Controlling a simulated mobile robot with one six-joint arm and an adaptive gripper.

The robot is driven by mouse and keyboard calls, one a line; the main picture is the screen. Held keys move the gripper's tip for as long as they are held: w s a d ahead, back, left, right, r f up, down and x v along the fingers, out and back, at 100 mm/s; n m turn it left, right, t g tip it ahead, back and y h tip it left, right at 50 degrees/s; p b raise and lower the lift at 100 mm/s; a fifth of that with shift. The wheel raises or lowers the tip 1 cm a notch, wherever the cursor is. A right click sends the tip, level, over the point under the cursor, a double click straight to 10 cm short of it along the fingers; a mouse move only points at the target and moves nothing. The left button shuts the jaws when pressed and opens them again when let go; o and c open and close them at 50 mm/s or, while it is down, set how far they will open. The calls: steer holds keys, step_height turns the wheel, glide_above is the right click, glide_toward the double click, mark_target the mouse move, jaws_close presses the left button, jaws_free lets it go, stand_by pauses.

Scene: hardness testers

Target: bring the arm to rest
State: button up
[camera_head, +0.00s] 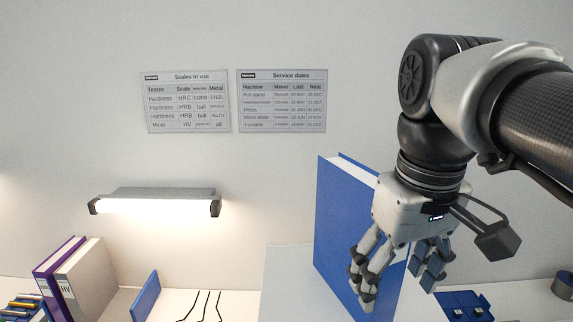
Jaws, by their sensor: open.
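My gripper (398,279) hangs from my arm at the right of the head view, fingers pointing down. I cannot tell whether the fingers touch the panel. My arm reaches in from the right edge, bent over at the upper right.
A purple binder (58,280) and a grey one (92,281) stand lower left, near a small blue panel (146,298). A lit lamp (155,205) and two charts (188,101) are on the wall. A blue tray (464,305) lies lower right.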

steer(key=s+f+m+t+b, duration=0.1)
steer(key=s+f+b, duration=0.2)
steer(key=f, duration=0.7)
steer(key=s+f+m+t+b, duration=0.1)
steer(key=s+f+b, duration=0.2)
steer(key=f, duration=0.7)
steer(key=s+f+t+b, duration=0.1)
steer(key=s+f+b, duration=0.3)
steer(key=f, duration=0.7)
steer(key=b, duration=0.2)
steer(key=shift+m+b, duration=0.35)
steer(key=shift+m, duration=0.05)
